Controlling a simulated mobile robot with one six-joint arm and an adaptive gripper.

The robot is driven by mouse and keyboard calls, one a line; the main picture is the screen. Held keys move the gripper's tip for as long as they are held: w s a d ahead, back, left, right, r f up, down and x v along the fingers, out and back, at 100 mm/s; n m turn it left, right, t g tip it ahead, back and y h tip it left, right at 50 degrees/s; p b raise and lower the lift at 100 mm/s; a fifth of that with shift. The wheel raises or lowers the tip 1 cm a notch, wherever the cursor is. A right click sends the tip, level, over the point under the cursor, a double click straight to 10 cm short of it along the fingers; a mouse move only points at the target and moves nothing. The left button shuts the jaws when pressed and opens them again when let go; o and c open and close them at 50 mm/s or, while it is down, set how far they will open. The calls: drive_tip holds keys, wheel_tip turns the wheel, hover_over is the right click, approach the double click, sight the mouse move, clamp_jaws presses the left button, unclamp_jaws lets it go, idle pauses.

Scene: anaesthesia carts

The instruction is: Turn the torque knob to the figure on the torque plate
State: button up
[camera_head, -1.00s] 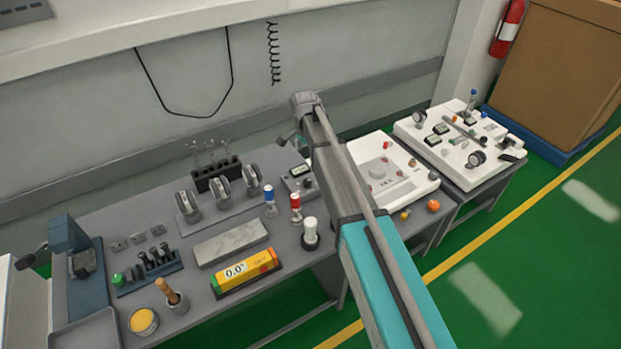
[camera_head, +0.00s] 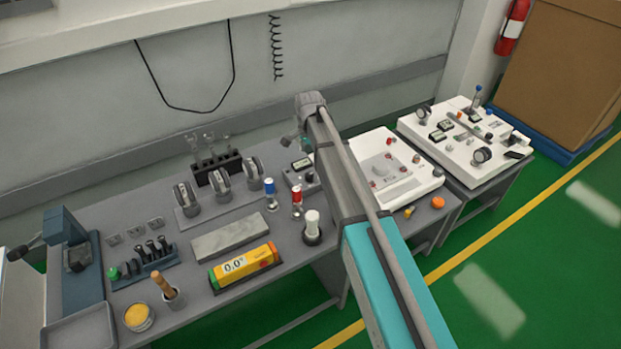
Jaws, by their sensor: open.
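A small grey box (camera_head: 291,180) with a display and a dark knob (camera_head: 310,177) stands at the back right of the grey bench, left of my arm. I cannot tell for sure that this is the torque knob. No torque plate or figure is readable. My arm reaches from the lower right over the bench. My gripper (camera_head: 291,141) shows only as a small part beside the arm's far end, open, above and apart from the grey box.
Red-topped (camera_head: 297,203) and blue-topped (camera_head: 270,194) posts and a white cylinder (camera_head: 312,226) stand in front of the grey box. Another white panel stands at the right. The green floor is clear at the lower right.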

sight(309, 174)
drive_tip(key=shift+f+b, duration=4.65)
drive_tip(key=shift+f, duration=0.3)
clamp_jaws()
